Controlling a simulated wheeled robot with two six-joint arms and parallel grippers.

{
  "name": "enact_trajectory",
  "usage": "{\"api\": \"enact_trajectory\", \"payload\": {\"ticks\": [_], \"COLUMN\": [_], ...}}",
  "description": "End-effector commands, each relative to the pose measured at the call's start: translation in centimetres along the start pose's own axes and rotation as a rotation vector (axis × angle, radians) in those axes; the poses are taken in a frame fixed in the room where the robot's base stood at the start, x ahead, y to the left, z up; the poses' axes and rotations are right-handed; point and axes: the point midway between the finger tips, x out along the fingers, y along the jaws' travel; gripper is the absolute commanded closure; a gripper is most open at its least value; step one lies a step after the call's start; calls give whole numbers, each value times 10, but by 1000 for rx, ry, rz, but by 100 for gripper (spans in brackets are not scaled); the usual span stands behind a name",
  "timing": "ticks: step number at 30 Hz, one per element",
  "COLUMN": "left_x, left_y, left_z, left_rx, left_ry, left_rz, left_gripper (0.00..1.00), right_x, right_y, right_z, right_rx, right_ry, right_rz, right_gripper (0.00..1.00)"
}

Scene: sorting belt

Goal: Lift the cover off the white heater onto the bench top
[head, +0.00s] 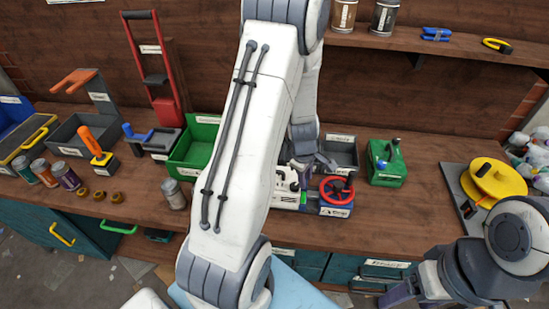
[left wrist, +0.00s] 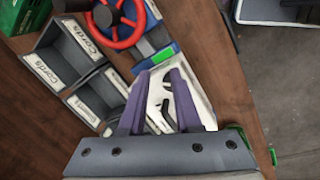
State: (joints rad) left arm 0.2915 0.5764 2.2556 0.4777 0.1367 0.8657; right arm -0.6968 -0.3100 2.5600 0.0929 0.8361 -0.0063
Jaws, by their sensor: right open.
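The white heater (head: 285,198) sits on the wooden bench top, partly hidden behind my left arm in the head view. In the left wrist view the white body (left wrist: 205,98) with black parts on top lies below and between my fingers. My left gripper (head: 308,168) is just above it; its purple fingers (left wrist: 158,75) stand apart on either side of a black part. I cannot tell whether they touch it. The cover's edge is not distinct. My right gripper (head: 398,295) is open and low at the right, away from the heater, partly cut by the frame.
A red wheel on a blue base (head: 337,192) stands close right of the heater. A green can (head: 386,163), a grey bin (head: 341,150) and a green bin (head: 190,150) are around it. A yellow disc device (head: 495,180) is at the right. Bench front between can and disc is clear.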

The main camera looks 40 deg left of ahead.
Motion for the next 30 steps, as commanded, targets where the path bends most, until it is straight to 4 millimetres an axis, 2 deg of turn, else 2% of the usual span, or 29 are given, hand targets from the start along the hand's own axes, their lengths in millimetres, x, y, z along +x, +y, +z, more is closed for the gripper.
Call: {"api": "enact_trajectory", "payload": {"ticks": [1,3,7,12,17,24,30], "left_x": [-28,-38,-53,-60,-51,-14,3], "left_y": [3,3,-1,-8,-11,-12,-12], "left_z": [-17,-37,-68,-91,-98,-102,-104], "left_rx": [-82,-186,-345,-467,-500,-498,-497], "left_ry": [16,40,77,108,117,116,116], "left_rz": [-5,-3,-1,1,3,3,3], "left_gripper": [68,68,68,68,68,68,68], "right_x": [-38,-60,-92,-112,-108,-79,-68], "right_y": [-3,-4,-7,-8,-8,-6,-5], "right_z": [-2,-3,-5,-6,-6,-4,-4], "right_rx": [0,-1,-1,-1,-1,-1,2], "right_ry": [0,0,0,0,0,0,0], "right_rz": [0,0,0,0,0,0,0], "right_gripper": [31,31,31,31,31,31,31]}}
